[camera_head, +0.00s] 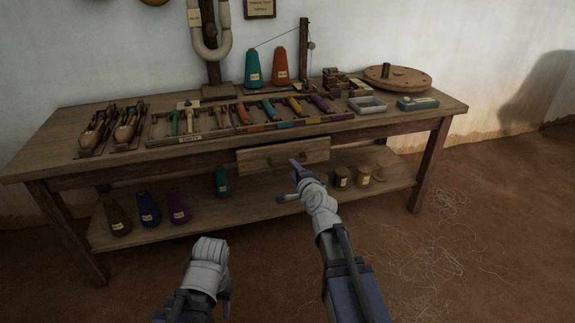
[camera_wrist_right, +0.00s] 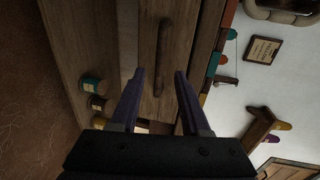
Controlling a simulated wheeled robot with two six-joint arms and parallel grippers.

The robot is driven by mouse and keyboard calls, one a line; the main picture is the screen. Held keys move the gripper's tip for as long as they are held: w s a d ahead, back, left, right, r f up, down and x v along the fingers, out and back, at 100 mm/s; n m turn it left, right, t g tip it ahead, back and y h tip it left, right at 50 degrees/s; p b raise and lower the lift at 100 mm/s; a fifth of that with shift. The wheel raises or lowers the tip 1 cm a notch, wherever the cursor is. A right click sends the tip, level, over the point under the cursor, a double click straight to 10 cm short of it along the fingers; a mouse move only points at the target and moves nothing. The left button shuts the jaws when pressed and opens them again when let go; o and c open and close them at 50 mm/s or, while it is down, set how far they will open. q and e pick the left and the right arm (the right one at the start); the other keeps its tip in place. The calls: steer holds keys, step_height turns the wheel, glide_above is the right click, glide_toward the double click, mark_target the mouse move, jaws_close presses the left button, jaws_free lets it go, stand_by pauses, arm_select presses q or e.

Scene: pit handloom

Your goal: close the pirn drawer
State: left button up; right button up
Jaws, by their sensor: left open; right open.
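The pirn drawer (camera_head: 255,159) is a wooden drawer under the front edge of the loom-side table. Its front appears to stand out from the table's apron, so it looks partly open. Its bar handle (camera_wrist_right: 162,58) shows in the right wrist view, just ahead of my right fingertips and roughly between them. My right gripper (camera_head: 298,168) is open in front of the drawer, and its two fingers (camera_wrist_right: 160,75) are apart and empty. My left gripper (camera_head: 226,290) is low at the front left, away from the drawer, and largely hidden by its own wrist.
The table (camera_head: 75,157) carries shuttles (camera_head: 97,128), trays of coloured pirns (camera_head: 270,110) and cones (camera_head: 253,69). Its lower shelf (camera_head: 255,202) holds more cones (camera_head: 149,209) and small jars (camera_head: 363,176). Floor in front is open, with loose threads (camera_head: 430,255) at right.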

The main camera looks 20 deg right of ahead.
mark_target(288, 164)
steer(key=b+x, duration=0.1)
steer(key=x, duration=0.6)
jaws_close()
stand_by(1.3)
